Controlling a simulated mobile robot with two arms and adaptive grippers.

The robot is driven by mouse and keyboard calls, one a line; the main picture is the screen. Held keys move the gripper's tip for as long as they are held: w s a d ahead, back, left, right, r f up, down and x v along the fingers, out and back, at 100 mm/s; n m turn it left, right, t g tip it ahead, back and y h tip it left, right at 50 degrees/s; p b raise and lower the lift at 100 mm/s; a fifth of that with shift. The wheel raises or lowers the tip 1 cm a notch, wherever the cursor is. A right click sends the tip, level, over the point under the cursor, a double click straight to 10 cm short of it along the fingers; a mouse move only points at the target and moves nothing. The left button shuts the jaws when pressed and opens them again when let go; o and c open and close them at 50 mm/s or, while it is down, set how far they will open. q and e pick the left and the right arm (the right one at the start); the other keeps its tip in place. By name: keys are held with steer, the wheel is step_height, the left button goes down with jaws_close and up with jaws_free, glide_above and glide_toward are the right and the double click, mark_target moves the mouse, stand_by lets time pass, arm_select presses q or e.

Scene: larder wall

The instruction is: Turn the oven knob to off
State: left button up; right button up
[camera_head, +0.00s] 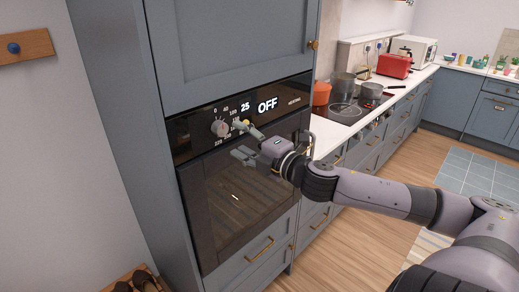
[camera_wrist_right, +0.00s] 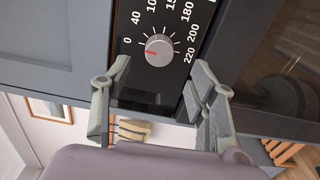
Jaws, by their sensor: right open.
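The oven knob (camera_head: 219,128) is a round grey dial on the black control panel of the oven (camera_head: 240,190). In the right wrist view the knob (camera_wrist_right: 159,50) has a red mark on its left side, pointing left near the 0 of a scale running to 220. The panel display (camera_head: 267,105) reads 25 and OFF. My right gripper (camera_head: 246,142) is open and empty, to the right of and below the knob in the head view. In the right wrist view its fingers (camera_wrist_right: 159,78) are spread below the knob, apart from it. My left gripper is not in view.
A tall grey-blue cabinet (camera_head: 240,50) surrounds the oven, with a drawer (camera_head: 258,250) below. To the right, a counter holds an orange pot (camera_head: 321,93), a hob (camera_head: 345,112), pans and a red toaster (camera_head: 394,66). A shoe rack stands at the lower left.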

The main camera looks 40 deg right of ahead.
steer(key=shift+s+d, duration=0.2)
steer(key=shift+s, duration=2.7)
steer(key=shift+d, duration=0.1)
